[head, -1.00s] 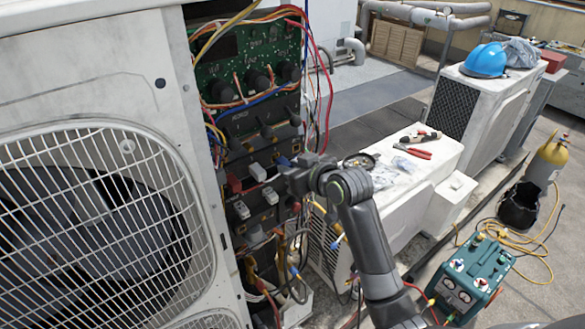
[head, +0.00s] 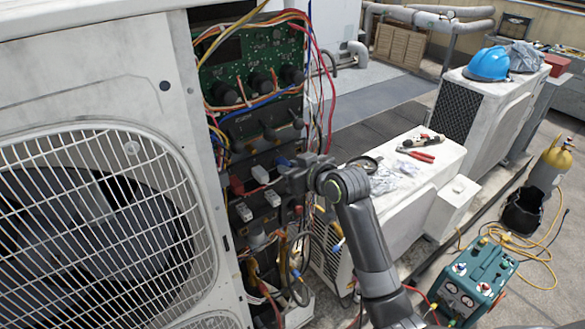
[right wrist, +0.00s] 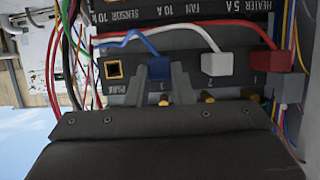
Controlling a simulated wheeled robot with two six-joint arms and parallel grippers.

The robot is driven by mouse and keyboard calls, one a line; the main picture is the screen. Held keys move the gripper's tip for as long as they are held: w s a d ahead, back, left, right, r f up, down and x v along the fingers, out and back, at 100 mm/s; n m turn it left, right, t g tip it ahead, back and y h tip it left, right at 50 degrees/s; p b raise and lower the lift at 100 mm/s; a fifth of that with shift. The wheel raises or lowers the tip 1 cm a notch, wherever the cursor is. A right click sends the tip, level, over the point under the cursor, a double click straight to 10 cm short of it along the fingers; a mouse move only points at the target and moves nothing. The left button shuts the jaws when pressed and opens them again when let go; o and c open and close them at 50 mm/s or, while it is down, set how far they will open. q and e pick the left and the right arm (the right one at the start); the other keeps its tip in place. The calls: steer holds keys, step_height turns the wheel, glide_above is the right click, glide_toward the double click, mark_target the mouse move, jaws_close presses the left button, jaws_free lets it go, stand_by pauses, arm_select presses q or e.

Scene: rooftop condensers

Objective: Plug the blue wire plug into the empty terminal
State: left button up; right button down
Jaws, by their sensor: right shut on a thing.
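The blue wire plug (right wrist: 159,68) is between the fingertips of my right gripper (right wrist: 160,74), which is shut on it. Its blue wire runs up and left. It lines up with the mark 3, beside the white plug; its far end is hidden, so I cannot tell whether it is seated. A square, gold-edged empty terminal (right wrist: 114,69) shows just left of it in the right wrist view. In the head view my right gripper (head: 289,166) is at the panel, with the blue plug (head: 282,161) barely showing. My left gripper is not in view.
A white plug (right wrist: 215,64) and a red plug (right wrist: 256,65) sit in the same row to the right. Loose wires hang beside the panel (right wrist: 130,88). The fan grille (head: 95,225) stands left; a white unit with tools (head: 420,157) is right.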

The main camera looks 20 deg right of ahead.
steer(key=shift+w+r, duration=0.1)
steer(key=c, duration=1.2)
jaws_free()
steer(key=shift+w+a, duration=0.1)
steer(key=shift+w, duration=0.05)
